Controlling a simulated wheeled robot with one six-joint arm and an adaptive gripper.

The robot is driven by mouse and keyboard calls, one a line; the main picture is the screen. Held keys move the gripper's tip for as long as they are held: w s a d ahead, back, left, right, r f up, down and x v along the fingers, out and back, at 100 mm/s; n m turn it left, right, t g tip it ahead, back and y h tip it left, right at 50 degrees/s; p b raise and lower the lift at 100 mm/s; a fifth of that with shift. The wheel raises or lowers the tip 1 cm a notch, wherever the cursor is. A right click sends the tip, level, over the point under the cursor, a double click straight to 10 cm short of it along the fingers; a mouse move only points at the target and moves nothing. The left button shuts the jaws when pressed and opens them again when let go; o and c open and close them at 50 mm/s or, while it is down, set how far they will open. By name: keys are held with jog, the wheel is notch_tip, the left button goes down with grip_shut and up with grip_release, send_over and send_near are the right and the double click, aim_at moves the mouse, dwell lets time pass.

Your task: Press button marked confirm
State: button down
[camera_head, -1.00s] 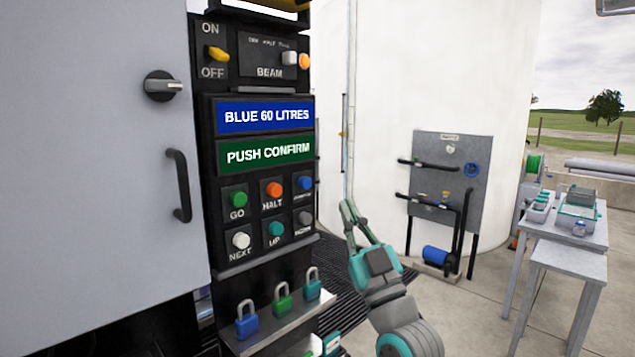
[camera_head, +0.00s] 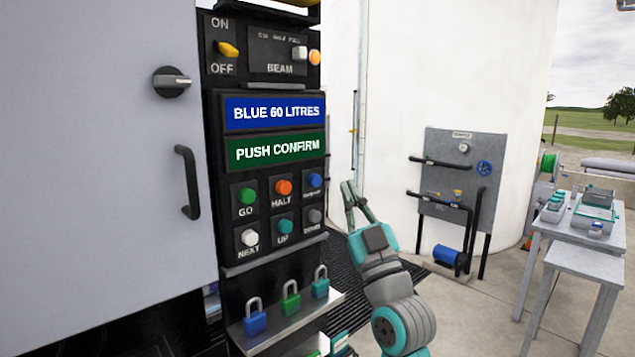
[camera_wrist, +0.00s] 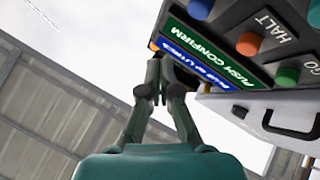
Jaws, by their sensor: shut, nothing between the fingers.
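The button panel (camera_head: 238,222) shows several round buttons. The blue button (camera_head: 315,180) is at the top right of the lower group; its label is too slanted and small to read surely. It also shows at the top of the wrist view (camera_wrist: 200,8). The green display (camera_head: 278,151) above reads PUSH CONFIRM. My gripper (camera_head: 347,187) is shut and empty, right of the blue button in the picture and apart from it. In the wrist view my gripper (camera_wrist: 162,65) points up, left of the button panel, which appears upside down.
An orange button (camera_head: 283,187) and a grey button (camera_head: 314,216) sit close to the blue one. A shelf with padlocks (camera_head: 290,297) juts out below. A grey cabinet door (camera_head: 95,150) stands left. A pipe board (camera_head: 455,190) and tables (camera_head: 575,260) are farther right.

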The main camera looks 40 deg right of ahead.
jog(key=shift+w+a, duration=0.1)
jog(key=shift+w, duration=2.55)
jog(key=shift+w, duration=0.1)
jog(key=shift+w, duration=0.3)
jog(key=shift+w, duration=0.6)
jog(key=shift+s, duration=0.1)
dwell(0.5)
jog(key=shift+s, duration=0.95)
jog(key=shift+s, duration=2.5)
jog(key=shift+f, duration=0.1)
